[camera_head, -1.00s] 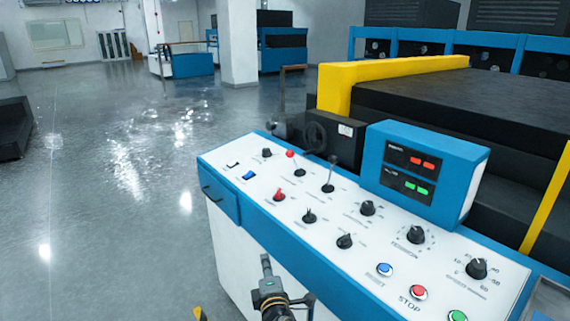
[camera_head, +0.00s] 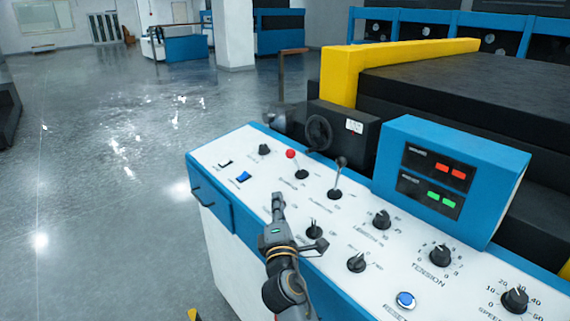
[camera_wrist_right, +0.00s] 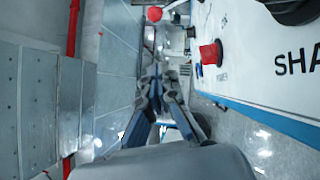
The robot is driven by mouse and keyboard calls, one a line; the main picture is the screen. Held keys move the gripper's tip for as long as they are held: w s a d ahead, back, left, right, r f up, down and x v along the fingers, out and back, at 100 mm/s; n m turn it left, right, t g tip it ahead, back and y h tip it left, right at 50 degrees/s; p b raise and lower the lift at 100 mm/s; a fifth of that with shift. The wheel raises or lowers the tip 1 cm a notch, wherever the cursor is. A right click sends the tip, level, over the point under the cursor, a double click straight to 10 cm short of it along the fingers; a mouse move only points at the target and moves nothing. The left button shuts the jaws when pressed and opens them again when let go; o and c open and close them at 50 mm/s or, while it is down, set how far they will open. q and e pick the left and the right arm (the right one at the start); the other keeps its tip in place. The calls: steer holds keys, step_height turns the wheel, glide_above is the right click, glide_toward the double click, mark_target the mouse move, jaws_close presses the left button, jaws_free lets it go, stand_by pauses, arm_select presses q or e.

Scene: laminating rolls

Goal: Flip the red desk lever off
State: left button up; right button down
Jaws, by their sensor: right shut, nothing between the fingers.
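The control desk (camera_head: 215,165) has a white sloping top with blue edges. A lever with a red ball top (camera_head: 290,154) stands upright near its back edge; the ball (camera_wrist_right: 154,13) also shows beyond the fingertips in the right wrist view. My right gripper (camera_head: 278,198) is over the front left of the desk, in front of the red-ball lever and apart from it. Its fingers (camera_wrist_right: 160,78) are shut and empty. A red switch (camera_wrist_right: 210,53) shows right of the fingers in the wrist view; in the head view my gripper hides it. My left gripper is out of view.
A black-topped lever (camera_head: 338,175), a blue switch (camera_head: 243,176) and several black knobs, including the tension knob (camera_head: 440,255), stand on the desk. A blue display box (camera_head: 392,150) rises at the right. The floor left of the desk is clear.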

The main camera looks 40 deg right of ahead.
steer(key=shift+w, duration=0.1)
steer(key=p+x, duration=0.1)
steer(key=x, duration=0.8)
steer(key=shift+w+d+r+p, duration=0.1)
steer(key=shift+w+d+p, duration=0.1)
steer(key=shift+d+p, duration=0.1)
steer(key=d, duration=0.1)
steer(key=d+p, duration=0.1)
steer(key=w+d+r, duration=0.1)
steer(key=shift+w+d+r, duration=0.1)
steer(key=shift+d, duration=0.3)
arm_select(q)
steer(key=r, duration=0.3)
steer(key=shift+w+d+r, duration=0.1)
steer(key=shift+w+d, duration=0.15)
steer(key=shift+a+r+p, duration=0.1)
steer(key=shift+p, duration=0.25)
